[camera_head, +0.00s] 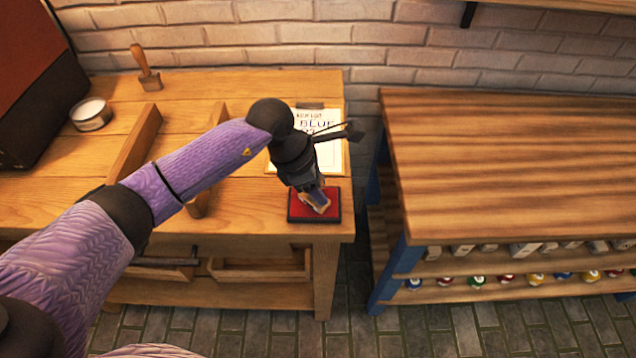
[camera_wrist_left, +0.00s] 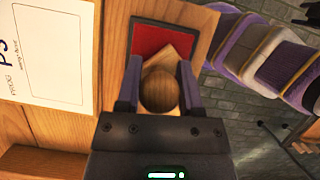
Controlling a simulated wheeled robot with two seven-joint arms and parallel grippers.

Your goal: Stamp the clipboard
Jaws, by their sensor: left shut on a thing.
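My left gripper (camera_head: 314,190) is shut on a wooden stamp (camera_head: 320,205) and points down at the red ink pad (camera_head: 298,214) near the table's front right corner. In the left wrist view the stamp's round wooden handle (camera_wrist_left: 160,90) sits between the fingers, with the red pad (camera_wrist_left: 150,33) behind it. The stamp's base is over the pad; I cannot tell for certain whether it touches. The clipboard (camera_head: 331,157) with a white printed sheet lies just behind the pad, partly hidden by my left arm. It also shows in the left wrist view (camera_wrist_left: 55,60). My right gripper is not visible.
A round tin (camera_head: 91,114) is at the left. A wooden divider (camera_head: 136,142) runs along the tabletop. A separate bench (camera_head: 510,160) stands right, across a gap.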

